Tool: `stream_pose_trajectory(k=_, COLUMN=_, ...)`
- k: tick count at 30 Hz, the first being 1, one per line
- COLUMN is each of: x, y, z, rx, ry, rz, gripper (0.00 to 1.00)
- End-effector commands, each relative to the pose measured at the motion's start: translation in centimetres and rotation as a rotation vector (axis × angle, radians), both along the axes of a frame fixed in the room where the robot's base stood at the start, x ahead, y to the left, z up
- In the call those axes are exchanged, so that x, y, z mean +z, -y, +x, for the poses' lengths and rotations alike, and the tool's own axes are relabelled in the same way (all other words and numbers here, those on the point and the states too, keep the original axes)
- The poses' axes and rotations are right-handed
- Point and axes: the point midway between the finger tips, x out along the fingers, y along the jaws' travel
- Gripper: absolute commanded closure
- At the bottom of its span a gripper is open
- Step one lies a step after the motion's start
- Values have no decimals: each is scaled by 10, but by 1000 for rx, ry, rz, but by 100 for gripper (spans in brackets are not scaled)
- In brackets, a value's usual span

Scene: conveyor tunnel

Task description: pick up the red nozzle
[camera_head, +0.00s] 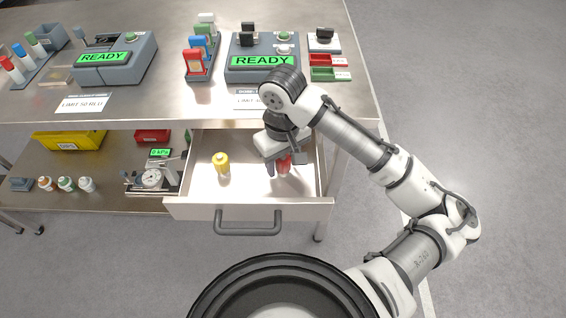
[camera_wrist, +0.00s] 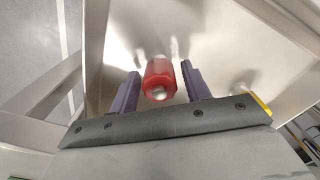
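The red nozzle (camera_head: 284,165) stands in the open drawer (camera_head: 249,210), on its right side. The wrist view shows the red nozzle (camera_wrist: 160,80) with a pale metal tip, between the two dark fingers of my gripper (camera_wrist: 160,88). A gap shows between the nozzle and each finger, so the gripper is open around it. In the head view my gripper (camera_head: 284,164) reaches down into the drawer and partly hides the nozzle.
A yellow nozzle (camera_head: 222,165) stands to the left in the drawer; a bit of yellow shows in the wrist view (camera_wrist: 262,103). The drawer walls are close around my gripper. The tabletop (camera_head: 150,108) overhangs the drawer's back. A lower shelf with a yellow bin (camera_head: 69,141) is left.

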Motion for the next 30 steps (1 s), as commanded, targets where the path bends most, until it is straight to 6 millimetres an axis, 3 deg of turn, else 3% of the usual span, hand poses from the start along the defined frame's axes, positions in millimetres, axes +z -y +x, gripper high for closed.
stream_pose_trajectory(k=1, x=0, y=0, z=0, rx=0, ry=0, rz=0, gripper=59)
stream_pose_trajectory(k=8, x=0, y=0, z=0, rx=0, ry=0, rz=0, gripper=90)
stream_pose_trajectory(k=20, x=9, y=0, z=1, rx=-1, ry=2, rz=-1, gripper=91)
stream_pose_trajectory(k=25, x=35, y=0, z=1, rx=2, ry=4, rz=-2, gripper=91)
stream_pose_trajectory(k=30, x=87, y=1, z=1, rx=-1, ry=7, rz=-6, gripper=91)
